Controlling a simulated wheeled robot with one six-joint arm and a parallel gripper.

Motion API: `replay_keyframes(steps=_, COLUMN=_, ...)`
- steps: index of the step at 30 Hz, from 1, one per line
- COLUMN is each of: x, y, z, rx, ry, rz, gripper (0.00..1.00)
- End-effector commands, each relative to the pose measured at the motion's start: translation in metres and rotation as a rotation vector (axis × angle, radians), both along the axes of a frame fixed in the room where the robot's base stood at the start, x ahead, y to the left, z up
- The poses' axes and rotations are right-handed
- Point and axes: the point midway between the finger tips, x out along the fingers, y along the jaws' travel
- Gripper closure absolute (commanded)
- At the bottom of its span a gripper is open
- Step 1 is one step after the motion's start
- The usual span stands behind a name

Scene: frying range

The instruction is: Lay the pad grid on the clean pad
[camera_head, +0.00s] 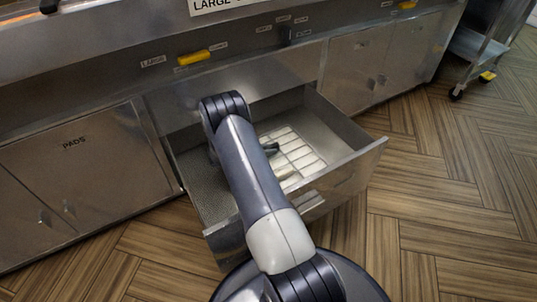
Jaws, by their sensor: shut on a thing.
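An open steel drawer (344,178) stands out from the range front. In it is a pale pad (283,138), partly hidden by my arm. The pad grid (300,154) shows as thin lines crossing the pale surface, over the right part of the drawer. My gripper (272,149) is small and dark at the grid's left side, partly hidden behind my arm, and is shut on the grid. I cannot tell whether the grid touches the pad or is a little above it.
The drawer's left part shows a grey mesh-like floor (205,181). Closed cabinet doors flank the drawer, the left one marked PADS (74,143). A yellow handle (194,57) is above. A wheeled cart (473,50) stands far right. The wood floor at right is clear.

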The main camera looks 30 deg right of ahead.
Motion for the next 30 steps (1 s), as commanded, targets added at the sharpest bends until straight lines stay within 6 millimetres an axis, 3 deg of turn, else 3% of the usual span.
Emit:
replay_keyframes(steps=2, x=0.001, y=0.0, z=-0.012, rx=-0.001, ry=0.0, rz=0.001, gripper=1.0)
replay_keyframes(steps=8, x=0.0, y=0.0, z=-0.013, rx=0.001, ry=0.0, rz=0.0, gripper=1.0)
replay_keyframes(steps=9, x=-0.001, y=0.0, z=-0.014, rx=0.003, ry=0.002, rz=0.001, gripper=0.82)
replay_keyframes(steps=17, x=0.0, y=0.0, z=-0.013, rx=0.001, ry=0.001, rz=0.0, gripper=0.62)
replay_keyframes(steps=25, x=0.001, y=0.002, z=-0.011, rx=0.0, ry=0.0, rz=0.001, gripper=0.62)
replay_keyframes(steps=30, x=0.002, y=0.022, z=0.0, rx=0.0, ry=0.0, rz=0.003, gripper=0.62)
